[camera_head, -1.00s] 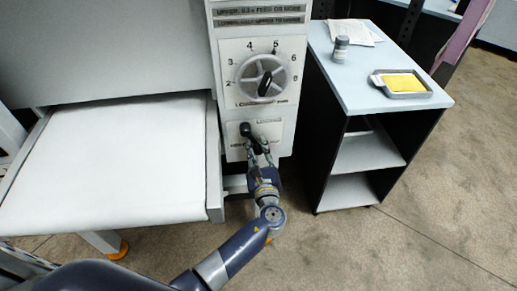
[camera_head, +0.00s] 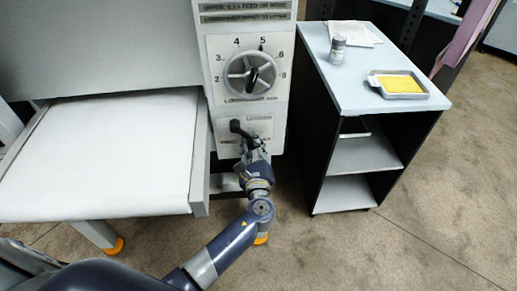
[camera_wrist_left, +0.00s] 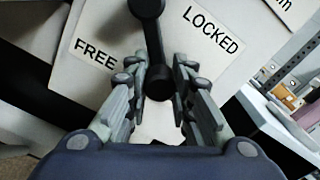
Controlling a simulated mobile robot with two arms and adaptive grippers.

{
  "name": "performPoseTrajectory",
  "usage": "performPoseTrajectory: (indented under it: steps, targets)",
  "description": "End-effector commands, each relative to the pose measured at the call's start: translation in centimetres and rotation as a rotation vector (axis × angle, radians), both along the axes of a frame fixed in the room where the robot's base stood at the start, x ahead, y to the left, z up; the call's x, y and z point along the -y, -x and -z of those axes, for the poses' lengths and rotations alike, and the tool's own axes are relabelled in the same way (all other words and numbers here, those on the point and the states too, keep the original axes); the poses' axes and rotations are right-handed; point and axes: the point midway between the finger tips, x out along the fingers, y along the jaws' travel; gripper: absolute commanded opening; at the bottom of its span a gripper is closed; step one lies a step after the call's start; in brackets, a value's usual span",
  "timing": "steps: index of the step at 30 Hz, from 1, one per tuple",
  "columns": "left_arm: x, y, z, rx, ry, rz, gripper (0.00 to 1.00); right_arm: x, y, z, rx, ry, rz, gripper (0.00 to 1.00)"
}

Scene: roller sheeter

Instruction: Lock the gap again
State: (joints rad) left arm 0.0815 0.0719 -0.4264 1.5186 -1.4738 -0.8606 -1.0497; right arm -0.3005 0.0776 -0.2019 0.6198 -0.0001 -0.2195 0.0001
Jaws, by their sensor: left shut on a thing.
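The black lock lever (camera_head: 240,130) is on the front panel of the sheeter, below the gap dial. From its pivot it slants down and to the right in the head view. My left gripper (camera_head: 258,148) is at its free end. In the left wrist view the lever's black end (camera_wrist_left: 159,82) is between the two fingers, which are shut on it. There the lever points between the FREE label (camera_wrist_left: 95,54) on the left and the LOCKED label (camera_wrist_left: 213,30) on the right. My right gripper is not in view.
The numbered gap dial (camera_head: 250,75) sits above the lever. A white feed table (camera_head: 95,155) is on the left. A cart (camera_head: 345,85) stands close on the right, with a grey jar (camera_head: 338,50), papers and a tray holding a yellow sheet (camera_head: 399,84).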

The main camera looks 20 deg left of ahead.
Motion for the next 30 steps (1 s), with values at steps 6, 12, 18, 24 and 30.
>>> performPoseTrajectory:
  steps: [6, 12, 18, 24, 30]
  targets:
    - [0.6, -0.5, -1.2, 0.097, 0.187, 0.006, 0.0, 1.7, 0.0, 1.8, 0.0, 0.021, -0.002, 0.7]
    - [1.2, -0.8, -2.5, 0.178, 0.356, 0.008, 0.0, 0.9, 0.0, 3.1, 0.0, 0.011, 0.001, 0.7]
    - [1.5, -0.9, -3.8, 0.25, 0.507, 0.007, 0.0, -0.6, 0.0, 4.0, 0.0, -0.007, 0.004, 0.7]
    - [1.5, -1.0, -4.8, 0.304, 0.621, 0.007, 0.0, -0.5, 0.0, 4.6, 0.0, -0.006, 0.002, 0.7]
    - [1.5, -1.0, -5.4, 0.338, 0.691, 0.007, 0.0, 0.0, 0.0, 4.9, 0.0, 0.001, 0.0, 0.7]
